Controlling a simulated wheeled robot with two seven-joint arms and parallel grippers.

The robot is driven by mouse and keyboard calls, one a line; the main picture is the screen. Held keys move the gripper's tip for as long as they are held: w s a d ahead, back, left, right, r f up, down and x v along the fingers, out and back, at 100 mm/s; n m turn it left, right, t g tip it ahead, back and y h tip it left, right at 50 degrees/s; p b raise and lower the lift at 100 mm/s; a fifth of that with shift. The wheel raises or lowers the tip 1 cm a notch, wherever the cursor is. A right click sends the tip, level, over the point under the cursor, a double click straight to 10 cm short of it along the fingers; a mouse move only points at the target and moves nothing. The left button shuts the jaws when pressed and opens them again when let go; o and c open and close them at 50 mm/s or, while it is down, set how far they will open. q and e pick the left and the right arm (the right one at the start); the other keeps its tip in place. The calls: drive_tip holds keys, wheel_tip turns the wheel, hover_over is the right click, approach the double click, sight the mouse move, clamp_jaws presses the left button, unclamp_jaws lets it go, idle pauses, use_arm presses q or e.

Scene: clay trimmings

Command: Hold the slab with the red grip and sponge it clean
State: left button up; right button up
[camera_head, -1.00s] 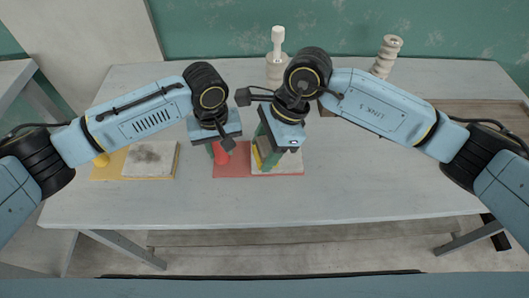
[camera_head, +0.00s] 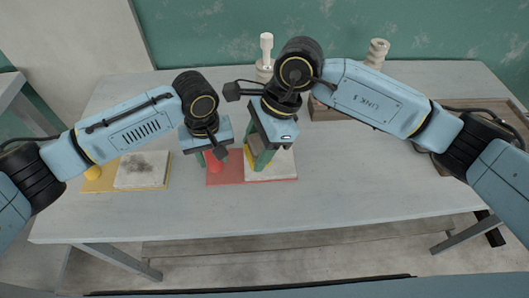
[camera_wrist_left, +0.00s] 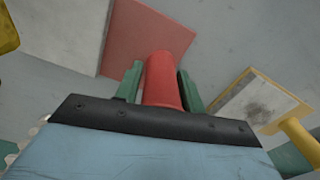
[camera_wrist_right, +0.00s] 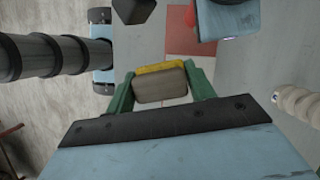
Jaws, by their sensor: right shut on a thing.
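The red board (camera_head: 224,174) lies on the table with a pale slab (camera_head: 283,166) on its right part. The red grip (camera_head: 214,160) stands at its left. My left gripper (camera_wrist_left: 161,75) has its green fingers on both sides of the red grip (camera_wrist_left: 163,85), close against it. My right gripper (camera_wrist_right: 161,85) is shut on a sponge (camera_wrist_right: 161,86), grey-brown with a yellow layer. In the head view the right gripper (camera_head: 262,160) holds the sponge (camera_head: 256,147) over the slab's left side. Whether the sponge touches the slab is hidden.
A yellow board (camera_head: 103,177) with a yellow grip (camera_head: 93,172) and a stained slab (camera_head: 142,171) lies at the left. Pale turned pieces (camera_head: 376,54) stand at the back. A brown tray (camera_head: 490,115) is at the right. The table's front right is clear.

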use_arm(q)
drive_tip(key=shift+o, duration=1.4)
drive_tip(key=shift+r, duration=0.1)
wheel_tip(320, 180, up, 12)
drive_tip(key=shift+f, duration=0.1)
